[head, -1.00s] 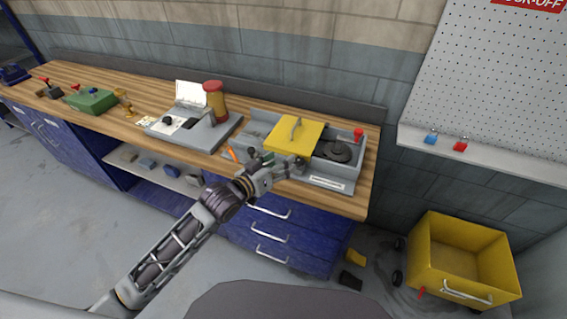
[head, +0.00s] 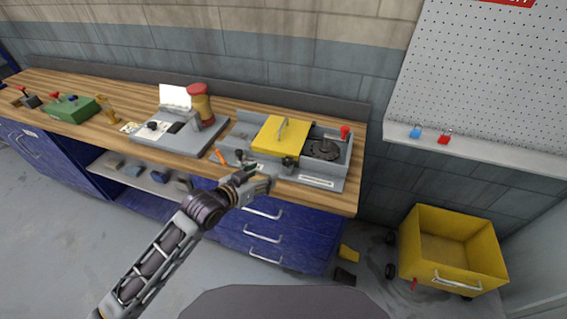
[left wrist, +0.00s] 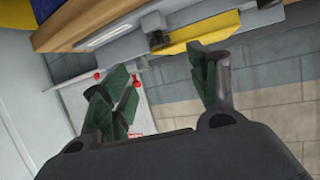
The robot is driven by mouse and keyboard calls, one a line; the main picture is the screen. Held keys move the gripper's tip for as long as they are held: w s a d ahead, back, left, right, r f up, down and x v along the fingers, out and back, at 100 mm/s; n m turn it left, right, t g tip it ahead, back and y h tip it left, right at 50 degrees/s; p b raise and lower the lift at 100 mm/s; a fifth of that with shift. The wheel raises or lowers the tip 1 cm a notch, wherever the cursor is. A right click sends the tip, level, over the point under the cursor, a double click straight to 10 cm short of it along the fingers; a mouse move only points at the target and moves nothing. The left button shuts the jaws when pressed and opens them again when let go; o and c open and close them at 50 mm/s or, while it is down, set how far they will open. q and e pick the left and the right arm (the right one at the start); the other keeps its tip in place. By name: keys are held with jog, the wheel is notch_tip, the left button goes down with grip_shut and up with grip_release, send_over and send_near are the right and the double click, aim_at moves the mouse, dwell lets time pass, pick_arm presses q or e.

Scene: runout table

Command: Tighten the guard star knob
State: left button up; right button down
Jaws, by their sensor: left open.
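The yellow guard (head: 277,136) sits closed over the middle of a grey machine housing (head: 325,181) on the bench. A dark star knob (head: 289,161) is at the guard's front right edge. In the left wrist view a dark knob (left wrist: 158,40) shows beside the yellow guard (left wrist: 195,42). My left gripper (head: 257,180) is in front of the bench edge, below and left of the knob, apart from it. In the left wrist view its green-padded fingers (left wrist: 165,88) are spread with nothing between them. My right gripper is not in view.
A red-knobbed lever (head: 345,132) stands right of the guard. Left are an orange marker (head: 219,156), a grey plate device (head: 175,138), a red and yellow cylinder (head: 200,105) and a green box (head: 72,109). A yellow cart (head: 455,250) stands on the floor at right.

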aim_at(286, 161)
pick_arm(q)
jog(key=shift+w+d, duration=0.1)
dwell(0.3)
jog(key=shift+p+x, duration=0.7)
jog(key=shift+x, duration=6.05)
jog(key=shift+w, duration=0.1)
jog(key=c, duration=1)
jog(key=shift+r+m+g+h+b, duration=0.1)
jog(key=shift+m+g+h+b, duration=0.4)
jog(key=shift+m+h, duration=0.35)
